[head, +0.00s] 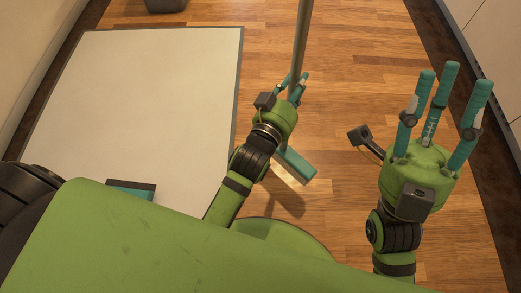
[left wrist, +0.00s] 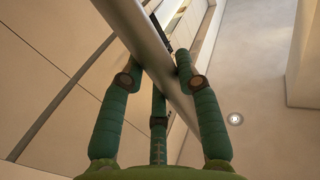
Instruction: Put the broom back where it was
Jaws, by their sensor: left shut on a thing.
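The broom has a long grey handle (head: 301,38) that rises upright out of the top of the head view. Its teal head (head: 296,165) shows low, near the wooden floor, just behind my left gripper. My left gripper (head: 292,88) is shut on the handle. In the left wrist view, the handle (left wrist: 150,45) runs slanted between the teal fingers (left wrist: 158,85). My right gripper (head: 440,95) is open and empty, its fingers spread and pointing away from me. I cannot tell whether the bristles touch the floor.
A large pale panel or mat (head: 150,105) with a grey border lies at the left. A teal and dark object (head: 132,189) shows at its near edge. A dark grey container (head: 166,5) stands at the far end. Pale cabinet fronts (head: 490,35) line the right. Wooden floor (head: 350,60) between is clear.

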